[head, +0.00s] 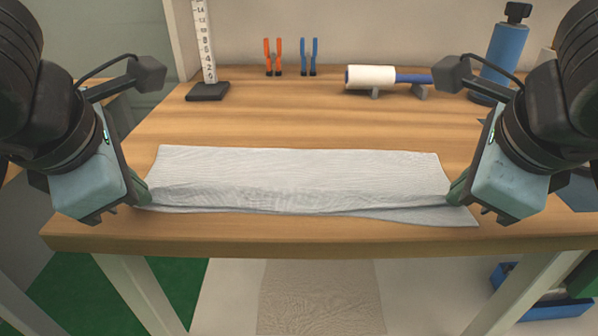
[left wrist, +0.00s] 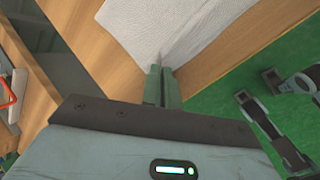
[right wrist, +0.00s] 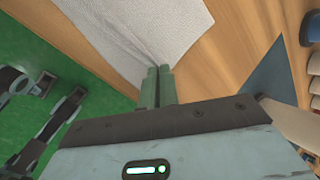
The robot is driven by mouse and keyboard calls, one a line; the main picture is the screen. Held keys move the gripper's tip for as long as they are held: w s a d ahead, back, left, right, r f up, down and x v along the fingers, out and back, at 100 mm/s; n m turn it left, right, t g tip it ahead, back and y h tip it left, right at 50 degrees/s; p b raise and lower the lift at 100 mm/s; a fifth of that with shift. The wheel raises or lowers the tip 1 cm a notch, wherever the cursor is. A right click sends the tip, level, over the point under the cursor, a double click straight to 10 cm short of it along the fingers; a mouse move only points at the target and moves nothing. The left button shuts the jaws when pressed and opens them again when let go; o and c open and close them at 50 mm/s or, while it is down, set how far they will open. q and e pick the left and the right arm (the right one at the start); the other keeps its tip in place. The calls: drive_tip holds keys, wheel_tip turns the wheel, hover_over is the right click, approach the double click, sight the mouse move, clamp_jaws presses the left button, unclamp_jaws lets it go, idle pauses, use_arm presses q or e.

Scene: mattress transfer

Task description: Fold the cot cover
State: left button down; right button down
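The cot cover (head: 300,170) is a light grey cloth lying wide across the wooden table, with a ridge along its near side. A strip of cloth lies in front of the ridge, and its near right corner reaches toward the front edge. My left gripper (head: 143,196) is at the left end of the ridge. In the left wrist view its fingers (left wrist: 162,72) are close together on the edge of the cover (left wrist: 165,30). My right gripper (head: 456,196) is at the right end. In the right wrist view its fingers (right wrist: 158,72) are close together on the cover's edge (right wrist: 140,35).
The wooden table (head: 300,110) is clear behind the cover. At the back stand a ruler post (head: 205,50), orange clamps (head: 273,57), blue clamps (head: 309,57), a white roller (head: 372,77) and a blue bottle (head: 503,48). A beige mat (head: 320,300) lies below on the floor.

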use_arm(q)
drive_tip(key=c, duration=2.1)
unclamp_jaws()
use_arm(e)
drive_tip(key=c, duration=2.1)
unclamp_jaws()
use_arm(q)
drive_tip(key=o, duration=0.8)
use_arm(e)
drive_tip(key=o, duration=0.8)
